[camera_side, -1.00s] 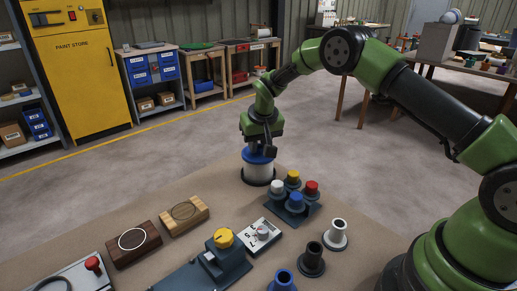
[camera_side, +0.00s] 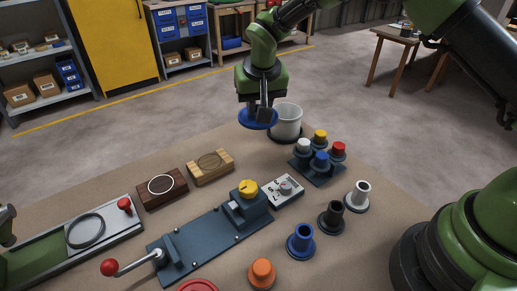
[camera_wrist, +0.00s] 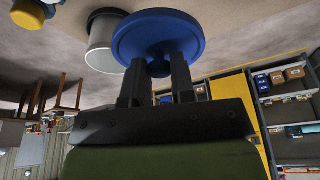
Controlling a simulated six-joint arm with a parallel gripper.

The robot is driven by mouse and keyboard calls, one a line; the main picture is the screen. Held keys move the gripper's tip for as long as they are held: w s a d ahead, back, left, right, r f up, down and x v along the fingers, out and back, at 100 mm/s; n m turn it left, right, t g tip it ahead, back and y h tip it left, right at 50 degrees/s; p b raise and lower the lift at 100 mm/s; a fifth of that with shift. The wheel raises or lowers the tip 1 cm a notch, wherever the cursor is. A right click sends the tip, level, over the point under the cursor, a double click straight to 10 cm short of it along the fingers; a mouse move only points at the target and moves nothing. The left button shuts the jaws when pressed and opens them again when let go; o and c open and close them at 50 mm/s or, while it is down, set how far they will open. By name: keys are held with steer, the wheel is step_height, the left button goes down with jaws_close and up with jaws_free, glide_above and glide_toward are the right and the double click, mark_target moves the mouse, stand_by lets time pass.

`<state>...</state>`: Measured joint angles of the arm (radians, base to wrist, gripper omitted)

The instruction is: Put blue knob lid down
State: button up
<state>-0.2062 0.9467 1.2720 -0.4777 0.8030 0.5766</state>
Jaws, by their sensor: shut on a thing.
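My gripper (camera_side: 263,106) is shut on the knob of the blue lid (camera_side: 258,119). In the wrist view the round blue lid (camera_wrist: 158,35) lies beyond my fingertips (camera_wrist: 157,72), with its small knob between them. The lid looks roughly level in the side view, just left of the white pot (camera_side: 287,122). The pot is open at the top and stands upright on a dark base. Its wall also shows in the wrist view (camera_wrist: 101,47). The lid's height above the table is hard to tell.
A rack of coloured knobs (camera_side: 317,170) stands right of the pot. Nearer are a wooden block (camera_side: 210,167), a dark block with a white ring (camera_side: 162,188), a yellow-knobbed fixture (camera_side: 246,200) and several coloured posts. Bare brown tabletop (camera_side: 240,146) lies in front of the lid.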

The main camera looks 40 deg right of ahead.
glide_above(255, 154)
steer(key=s, duration=0.1)
step_height(255, 154, down, 6)
steer(key=shift+a+r, duration=0.1)
steer(key=shift+a, duration=0.05)
steer(key=shift+f, duration=2.35)
steer(key=shift+f, duration=0.15)
steer(key=o, duration=0.9)
steer(key=v, duration=1.2)
steer(key=shift+r, duration=0.25)
